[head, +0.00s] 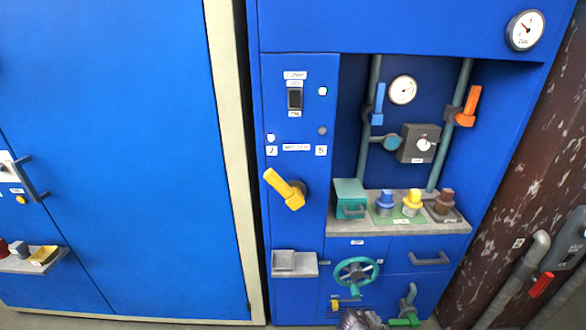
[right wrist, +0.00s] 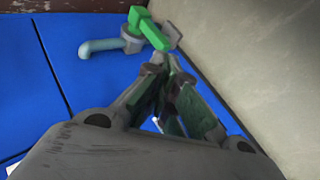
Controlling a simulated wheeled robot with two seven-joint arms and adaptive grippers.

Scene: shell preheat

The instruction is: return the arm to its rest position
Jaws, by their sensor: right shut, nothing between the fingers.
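My right gripper (right wrist: 170,68) is shut with its fingertips together and nothing between them. It points toward a grey tap with a green lever handle (right wrist: 148,28), which lies just beyond the fingertips in the right wrist view. In the head view, part of my right gripper (head: 358,319) shows at the bottom edge, below a teal handwheel (head: 356,271). The tap's green handle (head: 404,322) is to the right of it there. Whether the gripper touches the tap cannot be told. My left gripper is not in view.
A blue cabinet panel (head: 292,220) carries a yellow lever (head: 285,189), a switch (head: 295,99) and a small grey ledge (head: 306,265). A shelf (head: 345,228) holds a teal box and coloured knobs. Pipes with a red handle (head: 541,284) stand at the right.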

